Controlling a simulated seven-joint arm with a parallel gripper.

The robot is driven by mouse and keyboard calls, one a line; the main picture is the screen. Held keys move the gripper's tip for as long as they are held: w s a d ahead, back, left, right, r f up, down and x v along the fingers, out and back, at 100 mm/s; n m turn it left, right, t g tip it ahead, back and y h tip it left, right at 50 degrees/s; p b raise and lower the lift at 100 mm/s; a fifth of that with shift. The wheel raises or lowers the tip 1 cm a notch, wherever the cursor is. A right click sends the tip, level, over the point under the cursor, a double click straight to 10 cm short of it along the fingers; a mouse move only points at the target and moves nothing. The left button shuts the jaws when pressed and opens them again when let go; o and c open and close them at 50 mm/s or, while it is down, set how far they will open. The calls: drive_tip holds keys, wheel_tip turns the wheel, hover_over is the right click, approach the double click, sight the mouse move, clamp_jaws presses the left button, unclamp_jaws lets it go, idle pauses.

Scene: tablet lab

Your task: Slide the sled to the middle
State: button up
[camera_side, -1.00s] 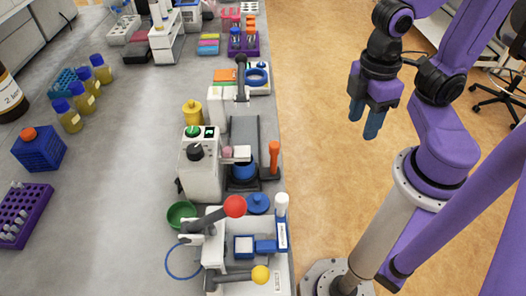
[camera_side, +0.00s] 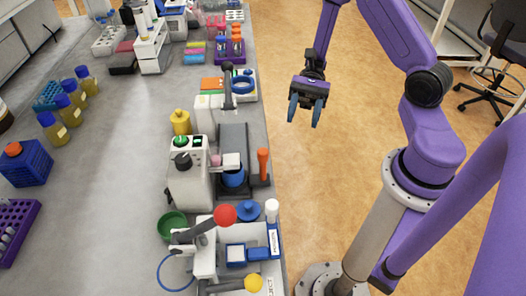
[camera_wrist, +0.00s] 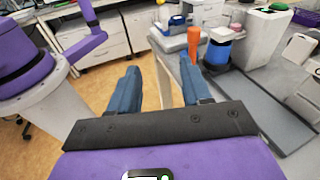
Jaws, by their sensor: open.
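The sled appears to be the dark carriage (camera_side: 259,188) with an upright orange handle (camera_side: 263,161), at the near end of a flat grey track (camera_side: 232,138) on the bench. A blue cup (camera_side: 233,179) stands at the carriage beneath a white arm of the instrument. In the wrist view, the orange handle (camera_wrist: 193,42) and blue cup (camera_wrist: 217,52) are beyond the fingertips, with the grey track (camera_wrist: 262,108) running to the right. My gripper (camera_side: 304,110) is open and empty, over the floor to the right of the bench and apart from the handle. Its fingers also show in the wrist view (camera_wrist: 160,72).
A white instrument (camera_side: 187,180) stands left of the track. A red-knobbed lever (camera_side: 225,215) and a blue lid (camera_side: 249,210) are at the near end. A grey-armed stand (camera_side: 228,88) is beyond the track. The space between gripper and bench looks clear.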

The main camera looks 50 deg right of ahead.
sight(266, 150)
drive_tip(key=w+d+f+m+t+y, duration=0.1)
drive_tip(key=w+d+m+t+y, duration=0.1)
drive_tip(key=w+m+t+y, duration=0.1)
drive_tip(key=shift+m+t, duration=0.3)
drive_tip(key=s+a, duration=0.1)
drive_tip(key=a, duration=0.4)
drive_tip(key=s+a, duration=0.1)
drive_tip(key=a, duration=0.5)
drive_tip(key=s+a, duration=0.1)
drive_tip(key=a, duration=0.4)
drive_tip(key=shift+a, duration=0.4)
